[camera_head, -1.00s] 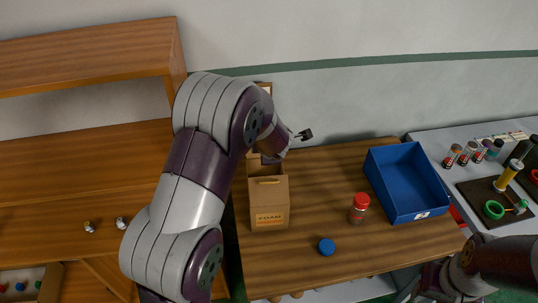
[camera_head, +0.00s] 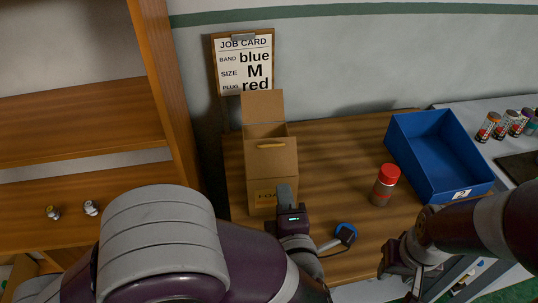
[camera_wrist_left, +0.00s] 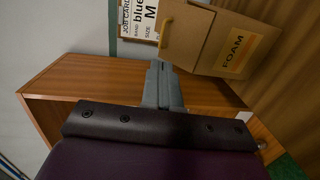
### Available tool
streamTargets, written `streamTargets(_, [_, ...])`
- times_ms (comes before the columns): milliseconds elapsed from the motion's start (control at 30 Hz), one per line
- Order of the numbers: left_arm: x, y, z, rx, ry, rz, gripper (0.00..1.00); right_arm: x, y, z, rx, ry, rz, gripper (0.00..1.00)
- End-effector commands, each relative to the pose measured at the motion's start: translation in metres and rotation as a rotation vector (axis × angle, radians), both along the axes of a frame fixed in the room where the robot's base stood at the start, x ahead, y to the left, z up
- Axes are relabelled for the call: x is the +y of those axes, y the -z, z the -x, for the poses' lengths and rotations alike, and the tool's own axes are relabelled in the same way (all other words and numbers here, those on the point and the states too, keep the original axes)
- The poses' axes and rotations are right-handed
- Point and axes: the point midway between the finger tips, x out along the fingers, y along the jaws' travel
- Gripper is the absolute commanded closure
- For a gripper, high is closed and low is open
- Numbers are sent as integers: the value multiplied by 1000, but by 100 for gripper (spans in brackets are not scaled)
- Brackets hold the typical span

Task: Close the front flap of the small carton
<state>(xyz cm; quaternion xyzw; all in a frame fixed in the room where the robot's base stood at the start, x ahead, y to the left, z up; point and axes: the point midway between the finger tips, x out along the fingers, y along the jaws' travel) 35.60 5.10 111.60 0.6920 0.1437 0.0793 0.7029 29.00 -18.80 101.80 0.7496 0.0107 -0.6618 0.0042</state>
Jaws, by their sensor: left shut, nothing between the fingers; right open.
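The small carton (camera_head: 259,190) stands on the table, with a FOAM label on its front. Its back flap (camera_head: 262,106) stands up. A front panel with a yellow handle (camera_head: 271,145) is at its near upper edge; I cannot tell its exact tilt. My left gripper (camera_head: 285,190) is shut and empty in front of the carton's lower right front, partly hiding the label. The left wrist view shows the shut fingers (camera_wrist_left: 158,75) close to the carton (camera_wrist_left: 205,42); contact is unclear. My right gripper (camera_head: 402,278) is open and empty at the lower right.
A red-capped jar (camera_head: 385,186) and a blue bin (camera_head: 440,150) stand right of the carton. A wooden shelf (camera_head: 170,110) borders the left. A job card (camera_head: 244,62) hangs behind.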

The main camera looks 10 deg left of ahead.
Motion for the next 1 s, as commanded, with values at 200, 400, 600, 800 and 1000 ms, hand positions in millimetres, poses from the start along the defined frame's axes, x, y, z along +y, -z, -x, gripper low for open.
streamTargets(200, [16, 3, -43, 5, -9, -3, 100, 0, -11, 0, 0, 0, 0, 57])
streamTargets(400, [29, 7, -83, 5, -7, -3, 100, 0, -19, 0, 0, 0, 0, 57])
streamTargets(600, [38, 11, -111, 5, -3, -4, 100, 0, -27, 0, 0, 0, 0, 57])
streamTargets(800, [40, 13, -121, 6, -1, -3, 100, 0, -29, 0, 0, 0, 0, 57])
streamTargets(1000, [40, 14, -121, 5, 0, -3, 100, 0, -28, 0, 0, 0, 0, 57])
